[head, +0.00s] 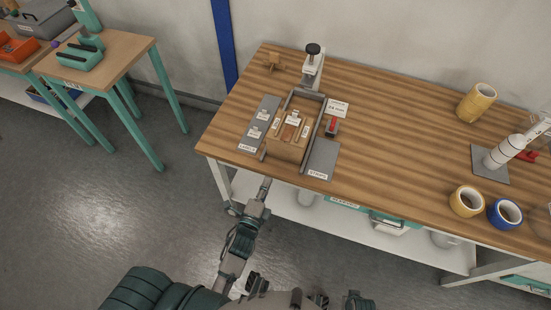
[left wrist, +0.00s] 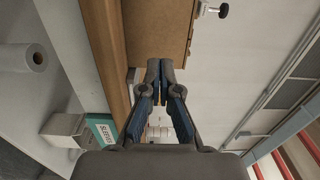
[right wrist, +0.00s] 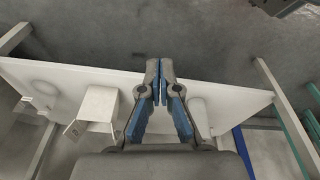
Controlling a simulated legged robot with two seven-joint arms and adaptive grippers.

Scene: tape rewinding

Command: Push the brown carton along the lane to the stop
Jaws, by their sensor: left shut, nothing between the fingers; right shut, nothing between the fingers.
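The brown carton (head: 284,150) sits at the near end of the lane on the wooden table, with labels around its top. The lane has grey side rails (head: 319,122) and a dark cross bar at its far end (head: 307,93), which looks like the stop. My left gripper (head: 266,182) is shut, just off the table's front edge and near the carton's near side. In the left wrist view its fingertips (left wrist: 160,66) overlap the carton's edge (left wrist: 158,30); contact cannot be told. My right gripper (right wrist: 160,66) is shut and empty, below the table.
A grey label panel (head: 254,137) and a grey stamps panel (head: 321,160) flank the lane. A red stamp (head: 332,126) and a white card (head: 338,108) lie to the right. A clamp (head: 313,66) stands behind the lane. Tape rolls (head: 466,202) stand further right.

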